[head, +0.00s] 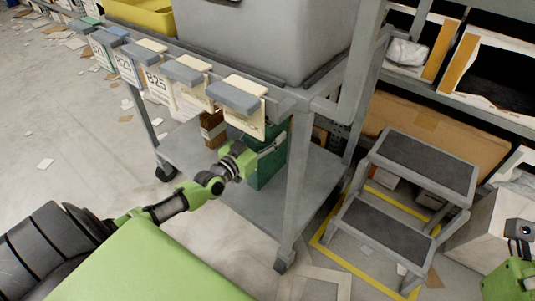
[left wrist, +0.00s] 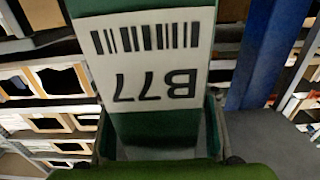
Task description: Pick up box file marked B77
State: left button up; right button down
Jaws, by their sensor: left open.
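The box file marked B77 (left wrist: 150,60) is dark green with a white label and barcode, upside down in the left wrist view. In the head view the green file (head: 269,168) stands upright on the trolley's lower shelf (head: 225,183), partly behind my gripper and hanging tags. My left gripper (head: 268,147) is open at the file. In the left wrist view its fingers (left wrist: 162,138) show on either side of the file's lower part. I cannot tell whether they touch it.
The trolley's upper deck carries a grey bin (head: 265,40) and a yellow bin (head: 143,15). Tags, one reading B25 (head: 157,84), hang from its edge above my arm. A trolley leg (head: 295,190) stands right of the file. A step stool (head: 410,190) is farther right. Floor at left has scattered papers.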

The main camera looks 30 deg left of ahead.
pick_arm(q)
grip_shut()
jog(key=shift+r, duration=0.1)
